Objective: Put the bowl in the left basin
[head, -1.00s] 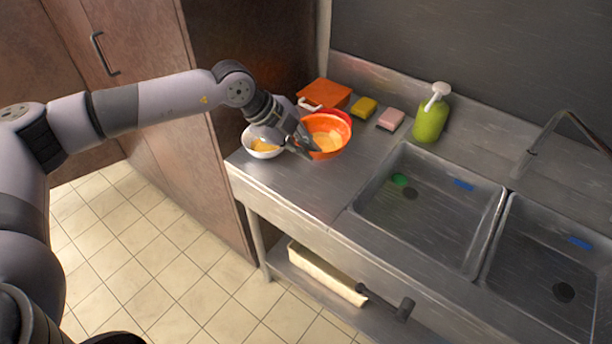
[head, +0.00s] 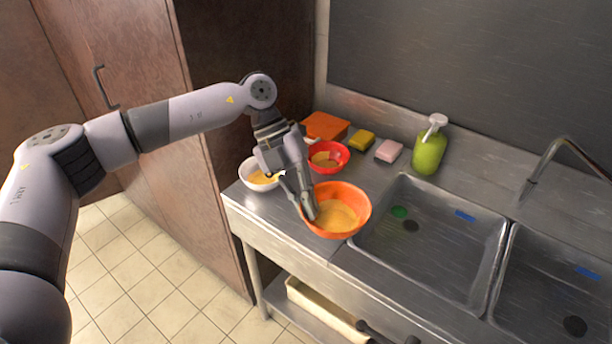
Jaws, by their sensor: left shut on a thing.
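My left gripper (head: 309,208) is shut on the near-left rim of an orange bowl (head: 355,198). The bowl has a yellowish content or stain inside and is over the counter at the left edge of the left basin; I cannot tell whether it touches the counter. The left basin (head: 440,262) is a steel sink with a green item, a blue item and a dark drain in it. A red bowl (head: 341,151) and a white bowl (head: 249,177) stand on the counter behind and to the left of the gripper.
The right basin (head: 545,290) holds a blue item. An orange box (head: 325,126), a yellow sponge (head: 361,140), a pink block (head: 389,151) and a green soap bottle (head: 429,153) line the back. A faucet (head: 548,160) stands at the right. Below is a shelf with a pale tray (head: 318,312).

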